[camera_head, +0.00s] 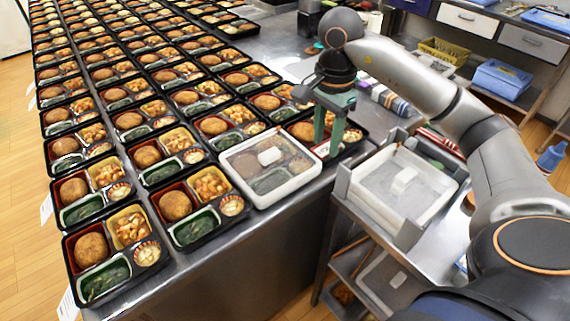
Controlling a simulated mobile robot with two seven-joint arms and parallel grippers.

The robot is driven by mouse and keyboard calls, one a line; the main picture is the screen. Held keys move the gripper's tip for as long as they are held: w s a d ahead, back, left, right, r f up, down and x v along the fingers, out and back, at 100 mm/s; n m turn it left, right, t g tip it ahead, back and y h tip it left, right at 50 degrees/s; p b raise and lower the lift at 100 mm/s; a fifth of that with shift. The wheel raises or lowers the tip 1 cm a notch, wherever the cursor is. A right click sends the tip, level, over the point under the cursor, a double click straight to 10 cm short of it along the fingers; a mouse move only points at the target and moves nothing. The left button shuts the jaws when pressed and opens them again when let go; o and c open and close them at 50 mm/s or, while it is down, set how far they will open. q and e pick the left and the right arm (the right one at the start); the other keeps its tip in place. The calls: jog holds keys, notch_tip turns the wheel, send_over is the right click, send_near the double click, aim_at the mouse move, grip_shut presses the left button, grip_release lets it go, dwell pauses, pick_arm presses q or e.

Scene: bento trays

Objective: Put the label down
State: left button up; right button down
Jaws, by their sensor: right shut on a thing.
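My right gripper (328,146) comes in from the right with its green fingers pointing down over a bento tray (352,150) near the table's right edge. It is shut on a small pale thing, which seems to be the label (322,149). The label is partly hidden by the fingers, and I cannot tell whether it touches the tray. Left of the gripper, a bento tray with a clear lid (258,199) has a white label (270,156) on top. My left gripper is not in view.
Rows of open bento trays (128,235) fill the steel table. A container of clear lids (405,200) stands on a cart at the right, close to my right arm. Shelves with blue bins (502,77) stand behind.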

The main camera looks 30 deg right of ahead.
jog(key=w+a+f, duration=0.2)
jog(key=w+a, duration=0.1)
send_over(285, 174)
jog(key=f, duration=0.5)
jog(key=shift+s+d+p, duration=0.15)
jog(key=shift+s+p, duration=0.1)
jog(key=shift+p, duration=0.15)
jog(key=f, duration=0.3)
jog(key=shift+w+a+f+p, duration=0.1)
jog(key=shift+w+a+p, duration=0.1)
jog(key=shift+p, duration=0.15)
jog(key=shift+f, duration=0.3)
jog(key=shift+f, duration=0.15)
jog(key=shift+c, duration=2.2)
grip_release()
